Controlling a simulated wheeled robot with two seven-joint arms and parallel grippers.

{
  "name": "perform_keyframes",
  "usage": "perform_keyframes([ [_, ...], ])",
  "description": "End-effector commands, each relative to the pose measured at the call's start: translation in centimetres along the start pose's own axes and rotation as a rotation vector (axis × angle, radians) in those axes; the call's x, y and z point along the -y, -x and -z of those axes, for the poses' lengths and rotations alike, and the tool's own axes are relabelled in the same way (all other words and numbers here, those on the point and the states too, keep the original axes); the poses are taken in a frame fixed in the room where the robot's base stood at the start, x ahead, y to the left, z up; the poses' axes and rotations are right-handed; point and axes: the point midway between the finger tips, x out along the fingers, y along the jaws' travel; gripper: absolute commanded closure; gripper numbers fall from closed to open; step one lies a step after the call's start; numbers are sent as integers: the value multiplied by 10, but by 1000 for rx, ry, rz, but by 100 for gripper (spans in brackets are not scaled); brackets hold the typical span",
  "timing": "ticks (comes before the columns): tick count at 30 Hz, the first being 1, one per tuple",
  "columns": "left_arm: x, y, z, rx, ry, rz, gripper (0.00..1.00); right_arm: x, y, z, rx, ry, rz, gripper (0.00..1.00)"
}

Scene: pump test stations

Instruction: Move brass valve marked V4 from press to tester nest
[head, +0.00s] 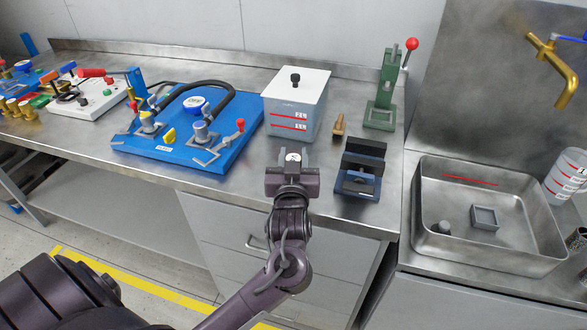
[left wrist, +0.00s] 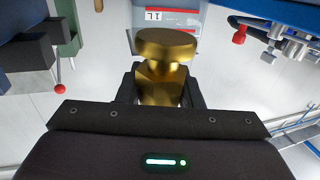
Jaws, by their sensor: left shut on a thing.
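My left gripper (head: 291,172) is shut on a brass valve (left wrist: 164,72) and holds it over the bench's front part. The valve has a wide round head and a narrower body between the fingers in the left wrist view. In the head view a pale marked top (head: 292,157) shows between the jaws; I cannot read its marking. The green press (head: 384,98) with a red ball lever stands at the back right, apart from the gripper. The blue tester board (head: 182,152), with a gauge and clamps, lies left of the gripper. My right gripper is not in view.
A lidded container (head: 296,108) stands behind the gripper. A dark blue vise-like fixture (head: 361,172) is just right, with a small brown pointed piece (head: 338,126) behind it. A white fixture (head: 85,95) is far left. A steel sink (head: 450,252) is at right.

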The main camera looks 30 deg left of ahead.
Motion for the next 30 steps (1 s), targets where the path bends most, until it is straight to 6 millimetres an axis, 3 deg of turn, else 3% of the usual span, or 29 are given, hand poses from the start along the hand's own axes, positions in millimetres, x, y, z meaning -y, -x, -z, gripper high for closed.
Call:
perform_keyframes([
  [6, 0, 0, -31, 0, -2, -1, 100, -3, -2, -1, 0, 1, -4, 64],
  [19, 0, 0, -38, 0, -1, 0, 100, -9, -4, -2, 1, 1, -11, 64],
  [20, 0, 0, -38, 2, -1, -1, 63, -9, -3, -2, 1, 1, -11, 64],
  [21, 0, 0, -38, 2, -2, -1, 58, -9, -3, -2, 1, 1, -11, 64],
  [24, 0, 1, -38, 2, -2, -1, 45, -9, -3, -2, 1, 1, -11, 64],
  [30, 0, 0, -37, 1, -1, -1, 45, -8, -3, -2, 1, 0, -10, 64],
])
